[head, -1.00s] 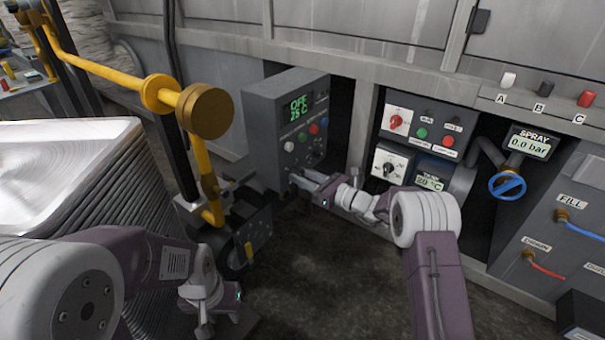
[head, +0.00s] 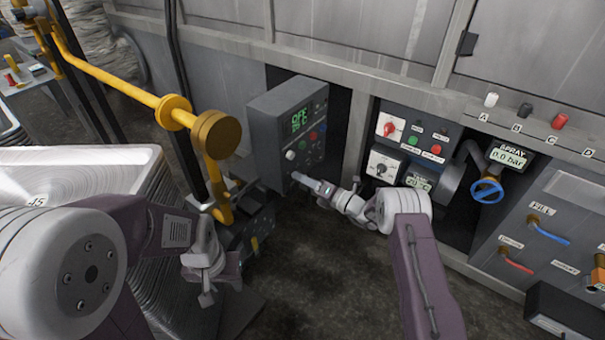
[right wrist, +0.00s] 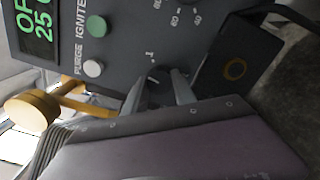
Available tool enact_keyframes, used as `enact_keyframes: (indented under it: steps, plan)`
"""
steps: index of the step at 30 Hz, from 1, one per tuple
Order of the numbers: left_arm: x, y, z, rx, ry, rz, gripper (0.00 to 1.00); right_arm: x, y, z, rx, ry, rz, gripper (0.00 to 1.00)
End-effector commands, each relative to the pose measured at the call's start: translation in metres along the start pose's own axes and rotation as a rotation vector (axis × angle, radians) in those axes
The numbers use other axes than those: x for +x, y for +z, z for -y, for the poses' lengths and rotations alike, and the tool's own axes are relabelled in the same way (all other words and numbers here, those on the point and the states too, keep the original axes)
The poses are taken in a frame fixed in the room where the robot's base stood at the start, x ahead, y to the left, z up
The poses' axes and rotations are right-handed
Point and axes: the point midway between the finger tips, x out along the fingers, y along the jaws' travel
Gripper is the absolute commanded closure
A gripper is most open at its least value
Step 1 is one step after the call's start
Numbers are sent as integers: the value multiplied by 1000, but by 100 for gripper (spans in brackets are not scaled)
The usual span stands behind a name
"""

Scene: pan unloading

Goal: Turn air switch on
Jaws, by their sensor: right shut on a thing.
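A dark grey control box (head: 268,125) stands left of centre in the head view, its green display reading OFF and 25 C. The right wrist view shows the display (right wrist: 38,25), a green button (right wrist: 96,26) and a white button (right wrist: 93,68) beside the words PURGE and IGNITE. My right gripper (head: 297,177) is at the lower front of this box. In the right wrist view its fingertips (right wrist: 160,80) are close together at a small mark "1", shut on a small part there, likely the air switch, mostly hidden. My left gripper (head: 208,285) hangs low at left, away from the box.
A yellow pipe arm (head: 110,80) and a stack of metal pans (head: 90,160) are at the left. A panel with a red knob (head: 389,129), a blue valve wheel (head: 487,191) and hose fittings are to the right. Dark floor lies between.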

Motion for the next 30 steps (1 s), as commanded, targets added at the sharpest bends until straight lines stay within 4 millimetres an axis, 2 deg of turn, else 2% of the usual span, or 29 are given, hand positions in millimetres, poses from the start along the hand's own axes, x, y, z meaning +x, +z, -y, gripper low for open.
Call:
enact_keyframes:
  steps: [3,15,30]
  plan:
    - [-12,-1,0,0,0,0,64,0,0,-2,110,-2,-3,100]
    - [-27,-3,0,0,0,0,64,0,-1,-1,425,-2,-3,100]
    - [-32,-3,-1,0,0,0,64,0,-2,0,590,-3,-3,100]
